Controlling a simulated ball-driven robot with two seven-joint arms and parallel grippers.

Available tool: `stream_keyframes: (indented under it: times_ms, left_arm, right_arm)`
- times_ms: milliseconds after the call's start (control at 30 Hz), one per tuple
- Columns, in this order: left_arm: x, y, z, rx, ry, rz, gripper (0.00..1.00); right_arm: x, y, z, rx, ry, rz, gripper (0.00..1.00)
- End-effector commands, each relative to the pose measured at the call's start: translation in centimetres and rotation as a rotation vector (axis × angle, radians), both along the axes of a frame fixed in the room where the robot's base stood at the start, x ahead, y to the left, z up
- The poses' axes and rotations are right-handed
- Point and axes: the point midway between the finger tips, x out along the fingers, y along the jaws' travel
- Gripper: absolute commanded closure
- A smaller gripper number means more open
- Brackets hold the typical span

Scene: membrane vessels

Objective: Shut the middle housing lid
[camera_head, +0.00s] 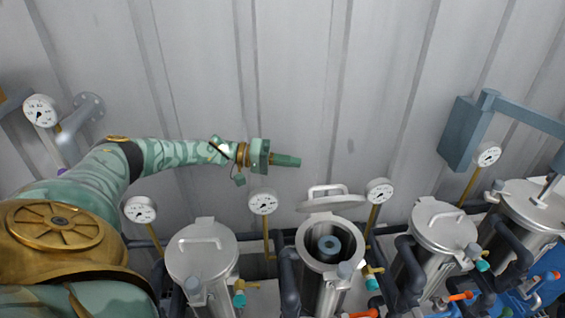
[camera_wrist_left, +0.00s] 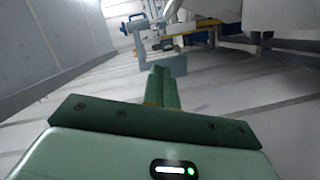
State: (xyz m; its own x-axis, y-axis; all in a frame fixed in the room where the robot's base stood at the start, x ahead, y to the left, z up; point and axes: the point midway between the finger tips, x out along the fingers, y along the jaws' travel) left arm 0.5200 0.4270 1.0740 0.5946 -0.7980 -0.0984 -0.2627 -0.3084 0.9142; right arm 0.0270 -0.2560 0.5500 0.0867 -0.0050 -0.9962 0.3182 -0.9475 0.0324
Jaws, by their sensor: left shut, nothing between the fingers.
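The middle housing (camera_head: 328,268) is a steel cylinder with its lid (camera_head: 332,203) raised and tilted back at its far rim. The lid has a bar handle on top. Inside the open mouth a blue-grey ring-shaped part (camera_head: 328,246) shows. My left gripper (camera_head: 298,161) is shut and empty, up and to the left of the raised lid, apart from it and pointing right. In the left wrist view its closed fingers (camera_wrist_left: 160,85) point away from the camera, and no housing can be made out near them. My right gripper does not show.
A shut housing (camera_head: 202,259) stands to the left, and shut housings (camera_head: 443,232) stand to the right. Gauges on brass stems, such as one (camera_head: 263,201) left of the lid and one (camera_head: 380,191) right of it, stand close by. A ribbed wall (camera_head: 330,80) lies behind.

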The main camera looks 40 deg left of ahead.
Motion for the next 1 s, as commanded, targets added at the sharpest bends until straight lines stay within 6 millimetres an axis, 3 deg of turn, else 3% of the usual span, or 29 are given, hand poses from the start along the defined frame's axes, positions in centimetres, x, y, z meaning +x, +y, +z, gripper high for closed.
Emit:
stream_keyframes:
  times_ms: [267,500,1000]
  left_arm:
    - [3.5,-4.8,-0.5,-0.002,-0.001,-0.002,1.0]
    - [1.3,-6.8,-1.8,-0.001,0.001,-0.002,1.0]
    - [0.8,-7.4,-2.0,0.013,-0.011,0.0,1.0]
  right_arm:
    - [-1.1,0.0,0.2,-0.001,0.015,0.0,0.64]
    - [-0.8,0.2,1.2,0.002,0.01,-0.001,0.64]
    - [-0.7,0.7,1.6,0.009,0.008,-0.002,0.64]
